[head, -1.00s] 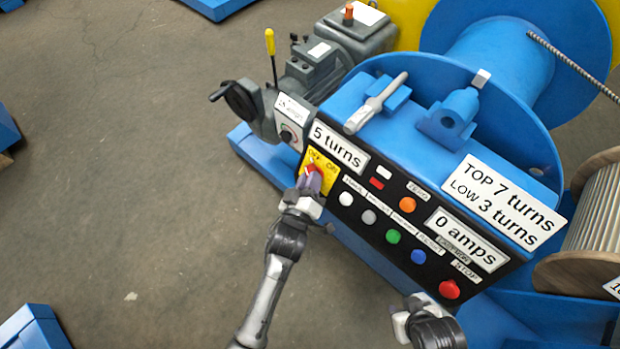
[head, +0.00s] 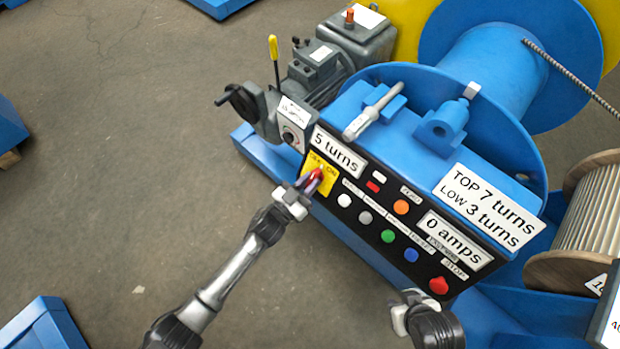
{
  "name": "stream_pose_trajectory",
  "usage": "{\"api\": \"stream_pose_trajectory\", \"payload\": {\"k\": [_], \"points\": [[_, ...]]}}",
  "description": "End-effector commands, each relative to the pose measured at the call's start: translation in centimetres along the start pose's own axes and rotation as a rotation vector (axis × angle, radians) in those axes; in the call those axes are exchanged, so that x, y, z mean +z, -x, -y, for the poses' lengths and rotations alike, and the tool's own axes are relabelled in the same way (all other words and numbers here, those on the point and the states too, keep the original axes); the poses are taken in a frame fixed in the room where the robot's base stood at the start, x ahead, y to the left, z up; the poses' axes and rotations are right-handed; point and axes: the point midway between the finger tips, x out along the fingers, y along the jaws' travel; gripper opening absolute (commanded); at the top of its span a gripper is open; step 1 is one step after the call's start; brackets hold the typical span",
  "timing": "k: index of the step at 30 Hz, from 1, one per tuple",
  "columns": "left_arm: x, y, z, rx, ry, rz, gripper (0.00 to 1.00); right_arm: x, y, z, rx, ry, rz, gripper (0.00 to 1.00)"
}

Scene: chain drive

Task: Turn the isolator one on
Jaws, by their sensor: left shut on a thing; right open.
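The isolator is a red rotary handle (head: 317,173) on a yellow plate (head: 323,183) with OFF and ON lettering, at the upper left of the black control panel. My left gripper (head: 308,184) reaches it from the lower left and is shut on the red handle. The fingers cover part of the handle, and its exact angle is hard to tell. My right gripper (head: 398,312) is open and empty, below the panel's lower edge, apart from the panel.
The panel holds several buttons, including a green button (head: 387,236) and a red stop button (head: 438,285). Displays read "5 turns" (head: 336,153) and "0 amps" (head: 455,240).

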Motion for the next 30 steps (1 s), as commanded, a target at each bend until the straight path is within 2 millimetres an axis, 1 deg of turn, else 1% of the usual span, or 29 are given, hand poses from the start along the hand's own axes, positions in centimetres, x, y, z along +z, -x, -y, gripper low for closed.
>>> {"api": "stream_pose_trajectory", "payload": {"k": [1,15,24,30], "points": [[-0.2,0.0,0.2,0.026,-0.041,0.003,0.00,-0.1,0.5,0.0,0.000,0.000,0.000,0.43],[-0.3,-0.1,0.5,0.275,-0.392,0.002,0.00,-0.7,2.2,-0.3,0.005,0.007,0.001,0.43],[-0.3,-0.2,0.5,0.390,-0.553,0.001,0.00,-0.9,3.1,-0.4,0.007,0.009,0.001,0.43],[-0.2,-0.1,0.5,0.435,-0.617,0.000,0.00,-1.0,3.4,-0.3,0.006,0.007,0.001,0.43]]}}
